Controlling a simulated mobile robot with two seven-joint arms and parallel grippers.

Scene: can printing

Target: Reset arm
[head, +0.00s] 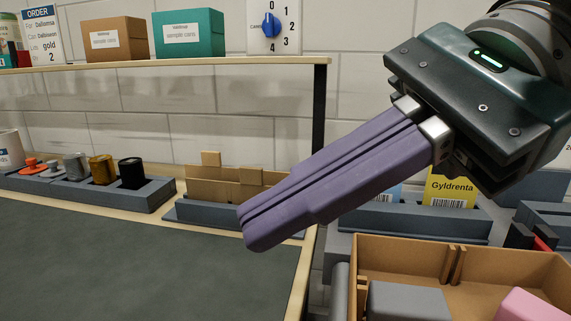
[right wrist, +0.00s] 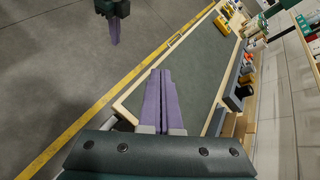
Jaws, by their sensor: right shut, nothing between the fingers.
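My right gripper (head: 252,228) comes in from the upper right in the head view. Its two long purple fingers lie together, shut with nothing between them, pointing down and left. They hang in front of the right end of the workbench (head: 130,250), partly hiding a grey rack with brown cardboard pieces. In the right wrist view the same gripper (right wrist: 160,75) shows shut above the dark mat. What appears to be my left gripper (right wrist: 114,35) hangs at the top left of the right wrist view, over the floor. Its finger state is too small to tell.
A grey holder (head: 150,195) with several small cylinders stands at the bench's back. A brown divided box (head: 400,252) and a yellow Gyldrenta packet (head: 450,188) are at right. The mat is clear.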

